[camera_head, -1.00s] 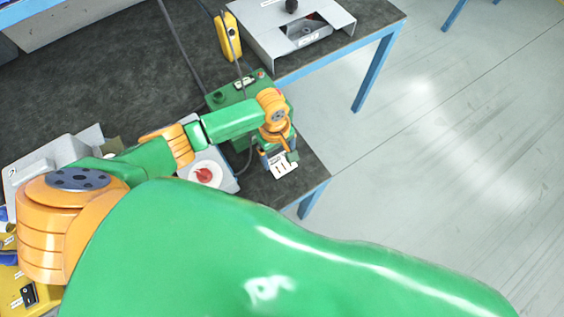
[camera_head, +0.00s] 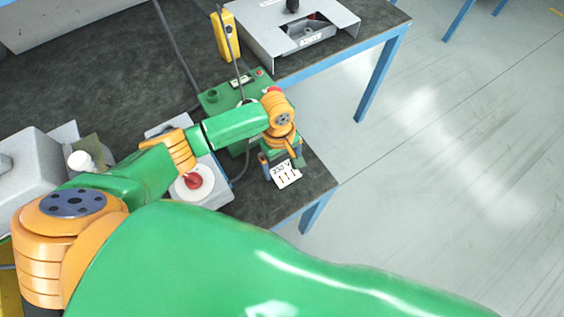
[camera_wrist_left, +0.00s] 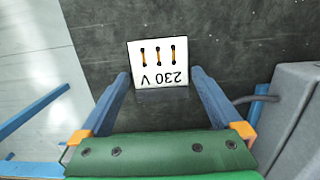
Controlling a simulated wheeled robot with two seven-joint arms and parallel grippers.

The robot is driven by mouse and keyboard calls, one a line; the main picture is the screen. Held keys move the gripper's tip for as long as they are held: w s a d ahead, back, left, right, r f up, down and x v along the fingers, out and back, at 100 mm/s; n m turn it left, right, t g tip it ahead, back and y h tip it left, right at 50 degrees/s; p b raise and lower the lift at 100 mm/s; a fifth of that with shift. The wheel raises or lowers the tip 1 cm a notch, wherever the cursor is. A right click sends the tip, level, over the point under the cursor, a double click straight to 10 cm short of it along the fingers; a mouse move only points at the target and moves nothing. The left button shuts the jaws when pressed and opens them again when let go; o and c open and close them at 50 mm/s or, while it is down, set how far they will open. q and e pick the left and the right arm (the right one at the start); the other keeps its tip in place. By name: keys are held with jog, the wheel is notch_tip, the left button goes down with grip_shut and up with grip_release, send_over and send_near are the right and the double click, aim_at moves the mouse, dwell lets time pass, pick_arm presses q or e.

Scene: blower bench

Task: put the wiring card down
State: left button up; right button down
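The wiring card (camera_head: 287,175) is a small white plate with "230 V" and several short marks. It also shows in the left wrist view (camera_wrist_left: 158,63), between the fingertips and reaching beyond them. My left gripper (camera_head: 280,160) points down near the bench's right corner. In the left wrist view its two blue fingers (camera_wrist_left: 159,74) lie along the card's two side edges, and it looks shut on the card. The card is over or on the dark bench top; whether it touches the surface cannot be told. My right gripper is not in view.
A green box (camera_head: 236,98) stands just behind the gripper. A grey box with a red knob (camera_head: 194,182) is at its left. A yellow device (camera_head: 228,37) and a grey metal housing (camera_head: 262,22) are farther back. The dark bench (camera_head: 90,75) has bare room at left.

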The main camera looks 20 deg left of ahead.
aim_at(280, 165)
pick_arm(q)
jog(key=shift+r, duration=0.1)
notch_tip(280, 165, up, 12)
jog(key=p, duration=0.1)
jog(key=shift+w+a+p, duration=0.3)
jog(key=shift+w+a, duration=0.05)
jog(key=shift+a, duration=0.05)
